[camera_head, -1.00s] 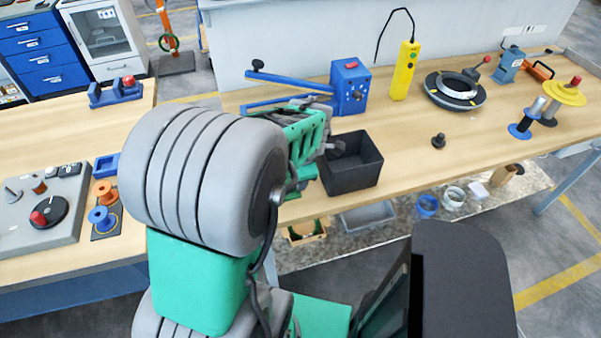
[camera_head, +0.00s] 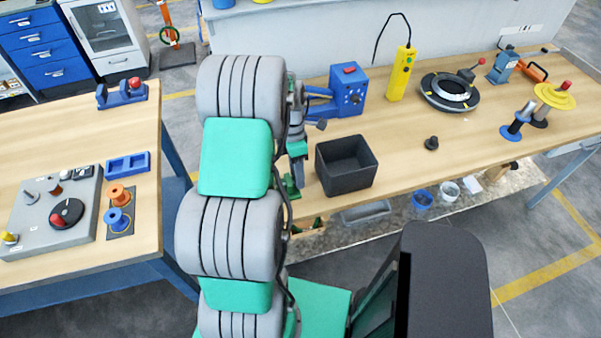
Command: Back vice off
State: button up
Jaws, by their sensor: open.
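A low blue holder with a red knob (camera_head: 122,93) sits at the back of the left bench; I cannot tell which of the two is the vice. My gripper (camera_head: 293,187) is mostly hidden behind my arm, just left of the black bin. It is open, and I see nothing held in it. It is well apart from both devices.
The black bin (camera_head: 346,165), blue crank machine (camera_head: 348,90), yellow pendant (camera_head: 401,73), black ring (camera_head: 452,92) and dark knob (camera_head: 431,143) stand on the long bench (camera_head: 400,165). A grey control panel (camera_head: 52,215) and blue tray (camera_head: 128,163) are on the left bench. A floor gap separates the benches.

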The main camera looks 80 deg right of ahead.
jog(key=shift+y, duration=0.3)
jog(key=shift+p, duration=0.4)
jog(key=shift+c, duration=0.2)
jog(key=c, duration=0.8)
jog(key=h, duration=0.1)
jog(key=h+b, duration=0.1)
jog(key=t+b, duration=0.1)
jog(key=shift+s+a+h, duration=0.3)
jog(key=shift+h, duration=0.1)
jog(key=shift+r, duration=0.1)
jog(key=shift+b, duration=0.3)
